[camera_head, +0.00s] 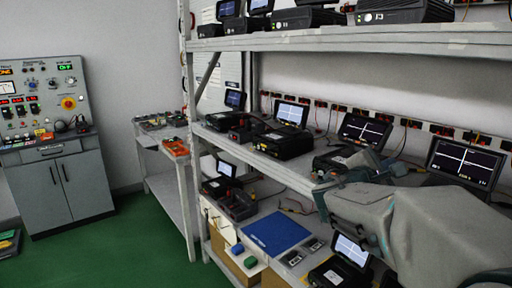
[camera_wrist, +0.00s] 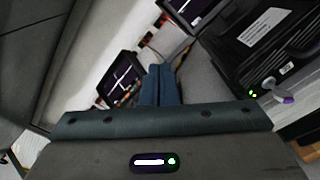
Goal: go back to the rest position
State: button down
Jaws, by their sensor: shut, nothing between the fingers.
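My gripper (camera_wrist: 160,68) shows in the wrist view as two blue-grey fingers pressed together, with nothing between them. In the head view my grey arm reaches in from the right edge, in front of the rack's (camera_head: 270,173) middle shelf; its fingertips cannot be made out there. In the wrist view a small lit screen (camera_wrist: 122,84) lies just left of the fingers. A black unit (camera_wrist: 270,45) with a white label and green lights is to their right. I cannot tell whether the fingers touch anything.
Screens and black units, such as this one (camera_head: 284,142), line the shelves. A blue mat (camera_head: 275,232) lies on the lower shelf. A grey control cabinet (camera_head: 60,185) stands at the left, and a side bench (camera_head: 168,180) between. The green floor (camera_head: 130,245) is mostly clear.

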jog(key=s+a+f+m+g+y, duration=0.2)
jog(key=s+f+m+g+y, duration=0.45)
jog(key=s+f+m, duration=0.55)
jog(key=s+a+f+m+g+y, duration=0.2)
jog(key=s+a+f+m+y, duration=0.2)
jog(key=s+a+f+y, duration=0.3)
jog(key=s+a+f, duration=0.2)
jog(key=s+a, duration=0.1)
jog(key=a, duration=0.1)
jog(key=shift+a+f+m+p, duration=0.4)
